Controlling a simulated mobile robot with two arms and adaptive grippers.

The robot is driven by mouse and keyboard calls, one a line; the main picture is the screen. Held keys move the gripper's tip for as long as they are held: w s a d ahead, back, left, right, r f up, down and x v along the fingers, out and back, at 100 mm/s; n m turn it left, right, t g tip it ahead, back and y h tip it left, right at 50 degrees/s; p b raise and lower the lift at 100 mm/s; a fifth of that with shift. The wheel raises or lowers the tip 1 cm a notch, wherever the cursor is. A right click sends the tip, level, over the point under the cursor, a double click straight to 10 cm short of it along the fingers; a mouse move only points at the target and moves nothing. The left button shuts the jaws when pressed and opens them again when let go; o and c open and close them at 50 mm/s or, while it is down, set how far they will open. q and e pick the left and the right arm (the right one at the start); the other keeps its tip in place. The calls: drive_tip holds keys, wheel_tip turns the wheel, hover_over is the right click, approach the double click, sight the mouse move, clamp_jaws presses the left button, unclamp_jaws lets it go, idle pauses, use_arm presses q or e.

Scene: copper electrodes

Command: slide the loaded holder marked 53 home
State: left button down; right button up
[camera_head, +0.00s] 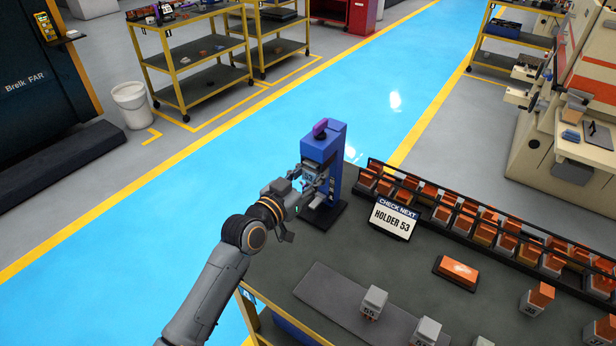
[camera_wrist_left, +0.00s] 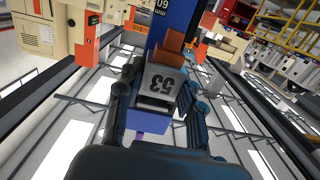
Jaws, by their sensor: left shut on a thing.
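The grey holder marked 53 (camera_wrist_left: 160,82) is between the fingers of my left gripper (camera_wrist_left: 160,105), which is shut on it. Its number is upside down in the left wrist view, and a copper-brown block (camera_wrist_left: 170,50) shows beyond it. In the head view, holder 53 (camera_head: 309,177) is at the front of the upright blue station (camera_head: 337,160), held by my left gripper (camera_head: 306,188). The station has a dark base and a purple part on top. I cannot tell how far the holder sits inside the station. My right gripper is not in view.
A sign (camera_head: 392,218) reads "CHECK NEXT HOLDER 53". A long rack (camera_head: 452,231) of copper-topped holders lines the table's far edge. An orange block in a dark tray (camera_head: 458,271), holder 55 (camera_head: 374,302) and other grey holders stand on the table (camera_head: 330,262).

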use_arm(q)
drive_tip(key=shift+x, duration=0.8)
drive_tip(key=shift+r, duration=0.15)
drive_tip(key=c, duration=0.8)
unclamp_jaws()
drive_tip(key=shift+s, duration=0.1)
drive_tip(key=shift+o, duration=0.2)
drive_tip(key=shift+o, duration=0.3)
drive_tip(key=shift+f, duration=0.3)
drive_tip(key=shift+s+a+r, duration=0.1)
drive_tip(key=shift+a+r, duration=0.05)
